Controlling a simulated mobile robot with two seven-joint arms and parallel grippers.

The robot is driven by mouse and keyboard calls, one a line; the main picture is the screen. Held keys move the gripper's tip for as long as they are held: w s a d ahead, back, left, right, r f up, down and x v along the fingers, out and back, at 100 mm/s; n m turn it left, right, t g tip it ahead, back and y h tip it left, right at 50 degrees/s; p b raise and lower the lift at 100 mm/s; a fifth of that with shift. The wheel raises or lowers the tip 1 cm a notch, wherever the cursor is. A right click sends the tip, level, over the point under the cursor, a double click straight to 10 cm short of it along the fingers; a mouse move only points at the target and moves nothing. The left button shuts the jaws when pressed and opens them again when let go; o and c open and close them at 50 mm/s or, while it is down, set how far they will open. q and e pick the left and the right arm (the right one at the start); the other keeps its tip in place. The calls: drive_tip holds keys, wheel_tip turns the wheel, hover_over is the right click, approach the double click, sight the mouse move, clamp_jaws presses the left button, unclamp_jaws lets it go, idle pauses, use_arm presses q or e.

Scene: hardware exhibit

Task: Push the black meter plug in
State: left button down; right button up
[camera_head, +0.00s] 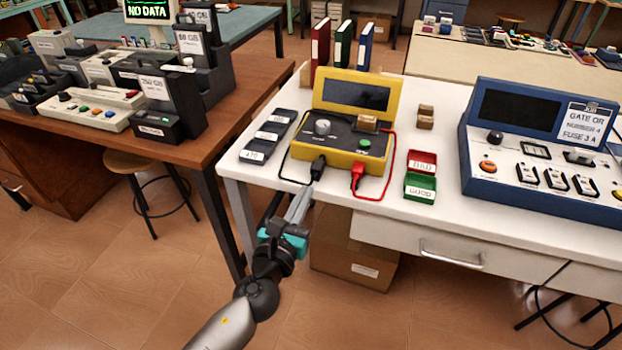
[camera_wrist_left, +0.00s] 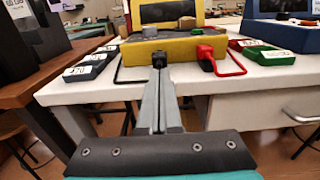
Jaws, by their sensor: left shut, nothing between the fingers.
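The yellow meter (camera_head: 343,158) stands on the white table, with a dark screen, a grey knob and a green button. The black meter plug (camera_head: 318,166) is at the left of its front face, with a black cable looping left; it also shows in the left wrist view (camera_wrist_left: 159,59). The red plug (camera_head: 357,175) is to its right, with a red cable. My left gripper (camera_head: 311,186) is shut and empty. In the left wrist view its fingertips (camera_wrist_left: 159,73) point at the back of the black plug, touching or very close. My right gripper is out of view.
Grey labelled boxes (camera_head: 267,136) lie left of the meter. Red (camera_head: 422,160) and green (camera_head: 420,187) trays lie to its right, and a blue console (camera_head: 482,158) stands farther right. The white table's front edge (camera_head: 272,186) is beneath my left gripper.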

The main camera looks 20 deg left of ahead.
sight(315, 171)
use_arm(q)
drive_tip(key=shift+w+d, duration=0.1)
drive_tip(key=shift+w, duration=2.25)
drive_tip(key=shift+w, duration=1.25)
drive_tip(key=shift+r, duration=0.1)
